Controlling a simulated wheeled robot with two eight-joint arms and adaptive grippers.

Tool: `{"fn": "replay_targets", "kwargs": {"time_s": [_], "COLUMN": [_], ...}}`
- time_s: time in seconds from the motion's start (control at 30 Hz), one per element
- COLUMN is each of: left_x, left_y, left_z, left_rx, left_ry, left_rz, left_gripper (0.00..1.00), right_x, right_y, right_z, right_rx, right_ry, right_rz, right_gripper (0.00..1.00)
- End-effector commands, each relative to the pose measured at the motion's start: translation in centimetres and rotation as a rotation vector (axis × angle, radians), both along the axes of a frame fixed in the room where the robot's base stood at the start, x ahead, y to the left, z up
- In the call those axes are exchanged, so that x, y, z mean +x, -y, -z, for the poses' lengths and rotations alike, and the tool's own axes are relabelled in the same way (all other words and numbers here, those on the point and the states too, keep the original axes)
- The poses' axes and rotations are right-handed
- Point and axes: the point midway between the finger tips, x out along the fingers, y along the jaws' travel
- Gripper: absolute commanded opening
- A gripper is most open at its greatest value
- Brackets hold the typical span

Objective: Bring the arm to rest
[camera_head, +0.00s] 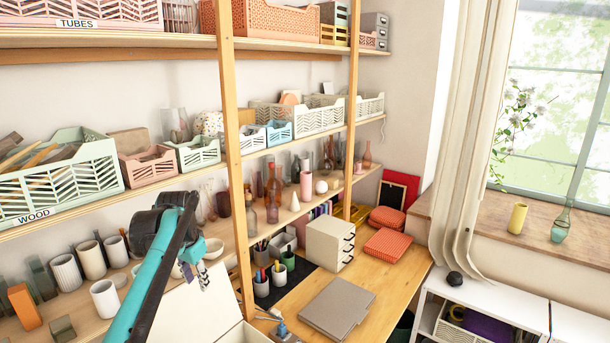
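My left arm (150,280) is teal and black and rises from the bottom edge at the left. It bends at a dark joint high in front of the lower shelf. My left gripper (197,275) hangs below that bend, in front of the shelf and above a pale open box. It is small and partly behind the arm, so I cannot tell how far its fingers are apart. I see nothing held in it. My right gripper is not in view.
White cups (105,299) and an orange block (25,307) stand on the shelf near my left arm. A wooden upright (236,150) is to its right. The pale box (205,310) lies below. The desk (385,275) holds a grey folder (337,308) and a drawer unit (328,243).

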Motion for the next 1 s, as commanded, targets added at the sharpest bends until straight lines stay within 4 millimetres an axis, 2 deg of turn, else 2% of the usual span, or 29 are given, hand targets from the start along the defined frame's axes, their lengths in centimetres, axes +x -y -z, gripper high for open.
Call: {"fn": "replay_targets", "kwargs": {"time_s": [0.03,0.17,0.37,0.6,0.7,0.8,0.9,1.0], "left_x": [-2.0,-6.7,-14.7,-23.8,-26.5,-28.3,-29.3,-29.6], "left_y": [1.1,3.4,6.5,9.2,10.0,10.4,10.6,10.7], "left_z": [1.3,3.2,8.4,17.6,21.2,23.8,25.3,25.7], "left_rx": [-0.005,-0.027,-0.075,-0.15,-0.18,-0.202,-0.216,-0.221], "left_ry": [0.023,0.087,0.186,0.298,0.332,0.358,0.371,0.376], "left_rz": [-0.018,-0.079,-0.171,-0.272,-0.304,-0.328,-0.342,-0.347], "left_gripper": [0.33,0.33,0.33,0.33,0.33,0.33,0.33,0.33], "right_x": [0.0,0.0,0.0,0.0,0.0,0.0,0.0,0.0], "right_y": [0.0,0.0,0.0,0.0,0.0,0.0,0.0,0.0], "right_z": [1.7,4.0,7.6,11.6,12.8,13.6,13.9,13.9], "right_rx": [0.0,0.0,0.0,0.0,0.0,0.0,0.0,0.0], "right_ry": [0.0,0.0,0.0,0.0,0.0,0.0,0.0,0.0], "right_rz": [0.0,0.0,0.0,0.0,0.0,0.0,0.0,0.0], "right_gripper": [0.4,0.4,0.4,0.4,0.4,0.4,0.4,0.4]}}
